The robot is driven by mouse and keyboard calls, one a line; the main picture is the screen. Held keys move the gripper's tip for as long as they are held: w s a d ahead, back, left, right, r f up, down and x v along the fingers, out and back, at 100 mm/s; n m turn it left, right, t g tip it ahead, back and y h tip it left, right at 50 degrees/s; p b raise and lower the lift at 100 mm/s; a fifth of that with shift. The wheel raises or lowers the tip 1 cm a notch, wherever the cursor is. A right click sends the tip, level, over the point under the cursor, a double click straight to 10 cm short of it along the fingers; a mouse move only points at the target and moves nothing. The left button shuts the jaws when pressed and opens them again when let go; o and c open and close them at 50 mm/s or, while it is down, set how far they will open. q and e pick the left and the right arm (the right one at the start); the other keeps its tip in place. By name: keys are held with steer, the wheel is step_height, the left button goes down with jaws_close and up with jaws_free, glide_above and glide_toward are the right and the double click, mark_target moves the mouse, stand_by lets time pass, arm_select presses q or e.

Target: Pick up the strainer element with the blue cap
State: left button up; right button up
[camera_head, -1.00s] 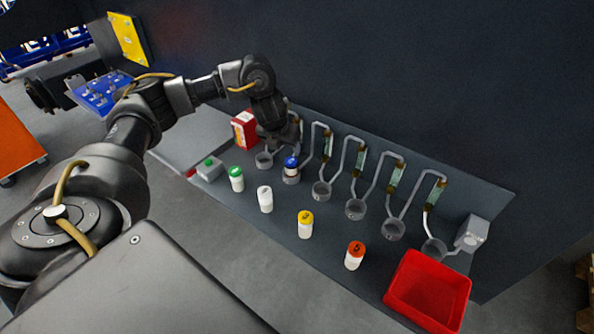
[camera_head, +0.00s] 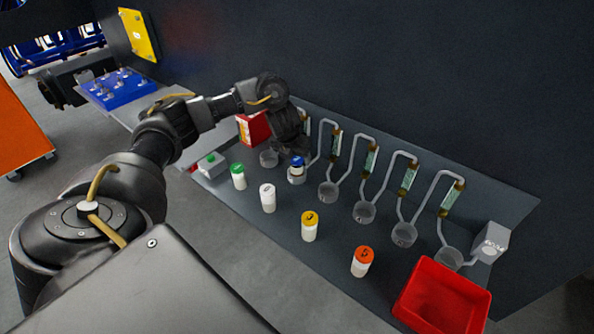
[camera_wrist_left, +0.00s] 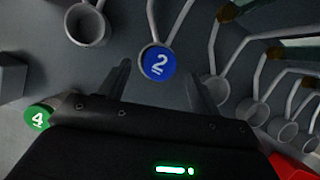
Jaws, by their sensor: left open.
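The strainer element with the blue cap (camera_head: 297,162) stands upright in a grey cup (camera_head: 297,180) of the strainer row. In the left wrist view its blue cap (camera_wrist_left: 158,64), marked 2, shows from above, ahead of and between my two fingertips. My left gripper (camera_head: 293,150) is open and empty, just behind and above the cap in the head view. In the left wrist view the fingers (camera_wrist_left: 160,80) are spread on either side of the cap with gaps. Whether they reach down to its height I cannot tell. My right gripper is not in view.
Elements with green (camera_head: 238,170), white (camera_head: 268,191), yellow (camera_head: 310,219) and orange (camera_head: 363,255) caps stand in front of the row. Several empty cups with bent pipes run right. A red bin (camera_head: 440,300) sits at the right. A dark wall (camera_head: 420,80) rises behind.

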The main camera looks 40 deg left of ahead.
mark_target(296, 159)
arm_select(q)
steer(key=shift+f, duration=0.35)
steer(key=p+x, duration=0.1)
steer(key=x, duration=0.3)
steer(key=shift+w+a+f, duration=0.1)
steer(key=shift+w+a, duration=0.1)
steer(key=shift+w, duration=0.05)
steer(key=shift+c, duration=0.3)
steer(key=c, duration=1)
steer(key=shift+c, duration=0.2)
